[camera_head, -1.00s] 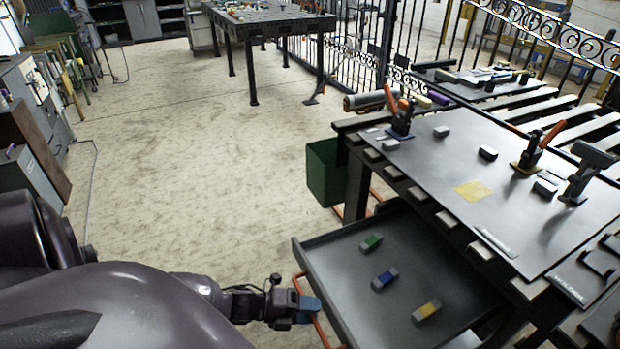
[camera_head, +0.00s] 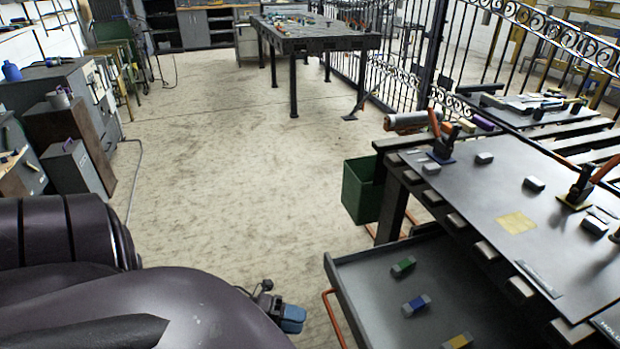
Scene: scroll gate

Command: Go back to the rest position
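My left gripper (camera_head: 291,318) is low in the middle of the head view, at the end of my dark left arm. Its blue fingertips are over the floor, left of the open drawer (camera_head: 352,262) and apart from its orange handle (camera_head: 331,318). Whether the fingers are parted is too small to tell. My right gripper is not in view. The drawer stands pulled out under the workbench (camera_head: 470,190) and holds a green block (camera_head: 403,266), a blue block (camera_head: 416,305) and a yellow block (camera_head: 458,341).
A green bin (camera_head: 361,192) stands beside the workbench. Grey cabinets (camera_head: 78,170) line the left side. A dark table (camera_head: 318,42) stands at the back, near an ornate metal gate (camera_head: 400,70). The floor (camera_head: 220,170) between is clear.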

